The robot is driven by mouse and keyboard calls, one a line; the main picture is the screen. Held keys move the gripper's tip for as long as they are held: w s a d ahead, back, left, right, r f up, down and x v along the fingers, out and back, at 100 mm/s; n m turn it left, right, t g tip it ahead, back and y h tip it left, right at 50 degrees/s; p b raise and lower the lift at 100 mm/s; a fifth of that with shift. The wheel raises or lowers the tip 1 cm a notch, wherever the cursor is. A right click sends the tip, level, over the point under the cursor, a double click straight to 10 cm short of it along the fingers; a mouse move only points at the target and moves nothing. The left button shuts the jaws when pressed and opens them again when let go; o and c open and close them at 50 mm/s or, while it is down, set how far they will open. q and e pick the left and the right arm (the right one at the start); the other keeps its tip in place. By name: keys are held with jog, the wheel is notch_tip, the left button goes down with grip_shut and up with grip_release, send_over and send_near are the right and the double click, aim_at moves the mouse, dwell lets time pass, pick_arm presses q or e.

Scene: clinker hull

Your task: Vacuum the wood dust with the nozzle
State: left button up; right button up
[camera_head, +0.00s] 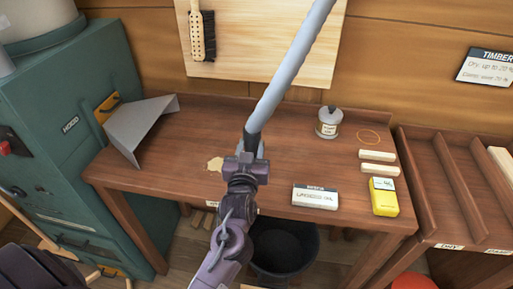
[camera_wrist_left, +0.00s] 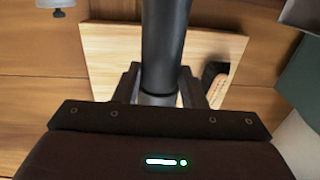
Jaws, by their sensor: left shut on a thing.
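My left gripper (camera_head: 246,160) is over the middle of the brown bench. It is shut on the dark nozzle (camera_head: 252,143) at the end of a grey hose. In the left wrist view, the dark nozzle tube (camera_wrist_left: 165,50) stands between the two fingers (camera_wrist_left: 160,88). A small pale patch of wood dust (camera_head: 215,164) lies on the bench just left of the gripper. The nozzle's lower end is largely hidden behind my gripper, so I cannot tell whether it touches the bench. My right gripper is not in view.
A grey metal hood (camera_head: 140,124) and green machine (camera_head: 75,150) stand at the left. A jar (camera_head: 328,123), a label sign (camera_head: 315,197), pale blocks (camera_head: 378,162) and a yellow meter (camera_head: 383,197) sit on the bench's right. A black bucket (camera_head: 283,250) is below; a brush (camera_head: 202,35) hangs behind.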

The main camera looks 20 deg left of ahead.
pick_arm(q)
jog(key=s+a+p, duration=0.1)
jog(key=s+a, duration=0.2)
jog(key=a, duration=0.8)
jog(key=shift+a+p, duration=0.2)
jog(key=shift+p, duration=0.1)
dwell(1.0)
jog(key=shift+f, duration=0.1)
dwell(0.5)
notch_tip(320, 180, up, 8)
jog(key=p, duration=0.7)
jog(key=shift+p, duration=0.4)
